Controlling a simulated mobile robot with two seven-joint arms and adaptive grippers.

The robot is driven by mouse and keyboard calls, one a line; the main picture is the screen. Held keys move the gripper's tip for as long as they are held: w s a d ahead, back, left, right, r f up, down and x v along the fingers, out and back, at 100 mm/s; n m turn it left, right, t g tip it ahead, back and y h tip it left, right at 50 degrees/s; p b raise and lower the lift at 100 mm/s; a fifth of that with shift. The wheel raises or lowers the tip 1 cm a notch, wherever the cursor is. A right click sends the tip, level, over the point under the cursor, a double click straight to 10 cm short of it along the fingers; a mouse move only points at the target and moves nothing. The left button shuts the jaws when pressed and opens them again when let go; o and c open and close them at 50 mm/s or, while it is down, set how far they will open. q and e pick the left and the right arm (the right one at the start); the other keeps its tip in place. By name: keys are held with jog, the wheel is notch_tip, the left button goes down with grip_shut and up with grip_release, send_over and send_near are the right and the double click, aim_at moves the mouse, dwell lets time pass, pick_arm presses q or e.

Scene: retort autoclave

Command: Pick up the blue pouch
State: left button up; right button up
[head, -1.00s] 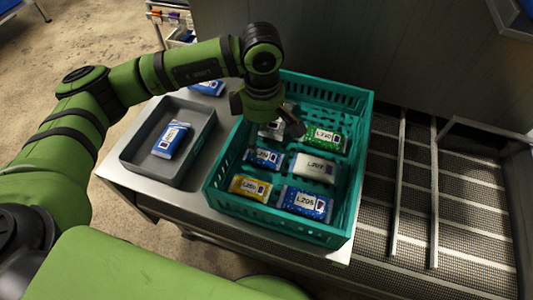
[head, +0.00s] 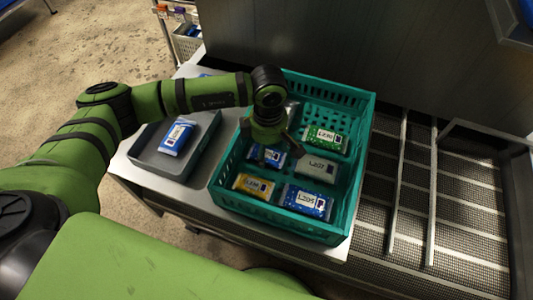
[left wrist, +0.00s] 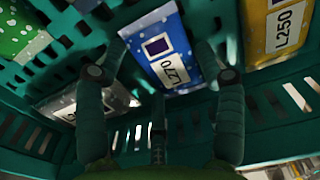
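A blue and white pouch labelled L270 (left wrist: 165,50) lies in the teal crate (head: 272,217); the head view shows part of it (head: 279,157) beneath my left gripper. My left gripper (left wrist: 160,58) is open, its two fingers on either side of this pouch in the left wrist view. I cannot tell whether they touch it. Another blue pouch (head: 305,201) lies at the crate's front right, and one more (head: 176,137) lies in the grey tray (head: 199,155). My right gripper is out of view.
A yellow pouch (head: 254,185), a white pouch (head: 315,168) and a green pouch (head: 325,138) lie close by in the crate. The crate walls surround the gripper. A mesh conveyor bed with rails (head: 432,200) is on the right.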

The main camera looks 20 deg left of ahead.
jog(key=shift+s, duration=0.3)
